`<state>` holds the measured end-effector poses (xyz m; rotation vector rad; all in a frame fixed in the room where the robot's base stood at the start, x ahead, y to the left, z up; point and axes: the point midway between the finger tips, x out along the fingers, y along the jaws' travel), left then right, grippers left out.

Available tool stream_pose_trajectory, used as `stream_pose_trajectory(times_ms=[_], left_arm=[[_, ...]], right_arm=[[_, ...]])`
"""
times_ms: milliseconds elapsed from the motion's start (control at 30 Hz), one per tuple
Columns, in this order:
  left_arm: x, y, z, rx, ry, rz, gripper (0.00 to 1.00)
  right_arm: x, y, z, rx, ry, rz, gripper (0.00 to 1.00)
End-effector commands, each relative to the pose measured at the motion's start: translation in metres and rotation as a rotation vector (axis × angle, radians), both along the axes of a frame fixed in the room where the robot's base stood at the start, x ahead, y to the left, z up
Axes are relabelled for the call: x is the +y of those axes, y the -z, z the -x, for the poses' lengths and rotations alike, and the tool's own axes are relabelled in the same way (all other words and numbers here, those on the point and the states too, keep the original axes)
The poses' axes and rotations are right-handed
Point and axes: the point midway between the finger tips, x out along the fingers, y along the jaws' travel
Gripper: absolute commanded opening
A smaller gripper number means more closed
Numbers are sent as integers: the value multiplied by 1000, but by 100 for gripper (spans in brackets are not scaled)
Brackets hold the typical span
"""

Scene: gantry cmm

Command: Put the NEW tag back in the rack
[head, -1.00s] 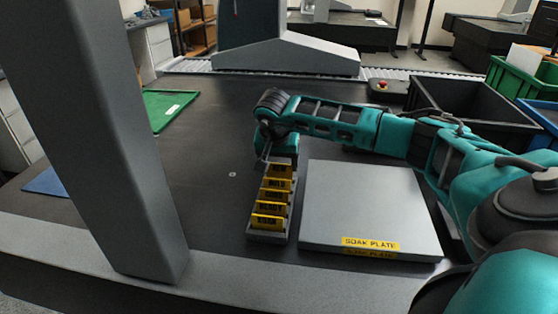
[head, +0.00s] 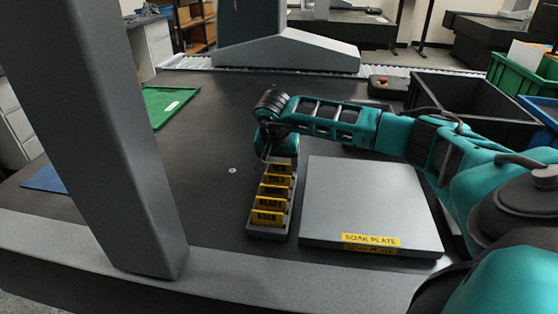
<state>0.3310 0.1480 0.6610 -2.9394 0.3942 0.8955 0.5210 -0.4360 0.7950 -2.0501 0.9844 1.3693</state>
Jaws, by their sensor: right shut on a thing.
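The tag rack (head: 266,236) is a narrow grey holder on the dark table, left of the soak plate. Several yellow tags stand in a row along it; the nearest reads SOAK (head: 268,217) and one behind it reads READY (head: 270,203). The NEW tag (head: 279,169) is the farthest, at the rack's far end. My right gripper (head: 277,160) is right above it, pointing down and shut on it. The fingertips are small and partly hidden, and I cannot tell how deep the tag sits in its slot. My left gripper is not in view.
A grey column (head: 100,140) blocks part of the left. A green mat (head: 168,104) and black bin (head: 470,105) lie farther back. The table left of the rack is clear.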

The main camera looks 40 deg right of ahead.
Motion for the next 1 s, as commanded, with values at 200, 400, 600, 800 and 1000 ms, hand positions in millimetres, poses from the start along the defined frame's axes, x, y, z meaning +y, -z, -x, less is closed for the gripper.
stream_pose_trajectory(times_ms=[200, 400, 600, 800, 1000], left_arm=[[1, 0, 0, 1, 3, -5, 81], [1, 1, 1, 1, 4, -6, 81], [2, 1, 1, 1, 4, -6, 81], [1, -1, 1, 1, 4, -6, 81], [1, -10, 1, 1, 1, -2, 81]], right_arm=[[0, 0, 0, 0, 0, 0, 86], [0, 0, 0, 0, 0, 0, 100], [0, 0, 0, 0, 0, 0, 100], [0, -2, 0, 0, 0, 0, 100], [0, -12, 0, 0, 0, 0, 100]])
